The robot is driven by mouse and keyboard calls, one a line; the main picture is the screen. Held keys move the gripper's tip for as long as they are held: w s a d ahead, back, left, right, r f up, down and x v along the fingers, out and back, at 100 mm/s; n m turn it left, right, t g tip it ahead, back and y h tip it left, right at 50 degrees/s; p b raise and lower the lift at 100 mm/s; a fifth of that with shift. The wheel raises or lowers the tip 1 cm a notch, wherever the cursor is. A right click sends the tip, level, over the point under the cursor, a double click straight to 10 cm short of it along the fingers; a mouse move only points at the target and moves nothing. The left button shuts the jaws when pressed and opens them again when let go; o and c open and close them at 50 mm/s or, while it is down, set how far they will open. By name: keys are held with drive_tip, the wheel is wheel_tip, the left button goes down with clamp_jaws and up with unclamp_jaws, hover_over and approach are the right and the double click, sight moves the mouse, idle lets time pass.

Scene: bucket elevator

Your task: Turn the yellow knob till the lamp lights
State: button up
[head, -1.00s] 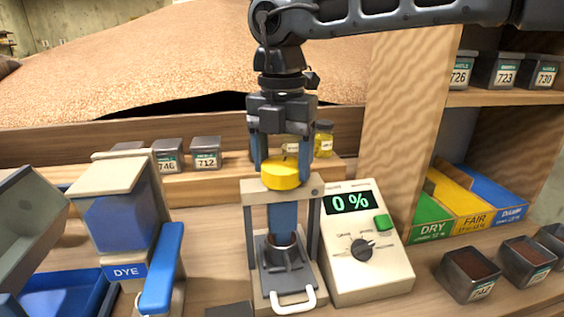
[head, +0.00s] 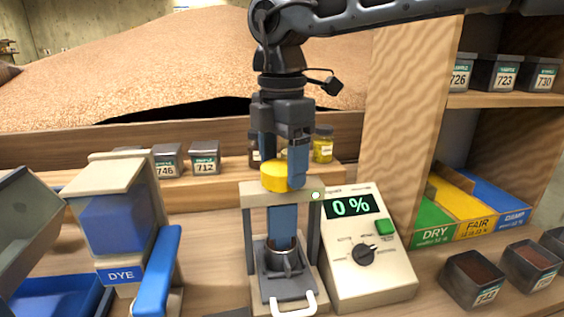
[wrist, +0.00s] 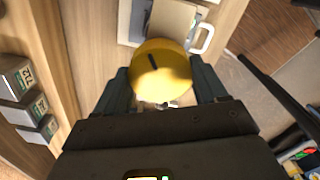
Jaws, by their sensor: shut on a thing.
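The yellow knob (head: 276,177) sits on top of the grey press frame (head: 255,200). My gripper (head: 284,168) comes down from above and is shut on the knob, one finger on each side. In the wrist view the knob (wrist: 162,72) shows a dark pointer line, and the gripper (wrist: 163,84) has its fingers at the knob's left and right edges. A blue ram (head: 283,222) stands over a metal cup (head: 283,262) in the press.
A meter (head: 365,270) reading 0 % stands right of the press, with a green button (head: 385,227) and a dark dial. A blue-and-beige DYE dispenser (head: 125,225) stands at left. Sample tins (head: 206,158) and small jars line the ledge behind.

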sight(282, 167)
idle(0.3)
drive_tip(key=o, duration=1)
drive_tip(key=shift+o, duration=0.2)
drive_tip(key=shift+r, duration=0.15)
wheel_tip(282, 167, up, 8)
drive_tip(key=shift+f, duration=0.2)
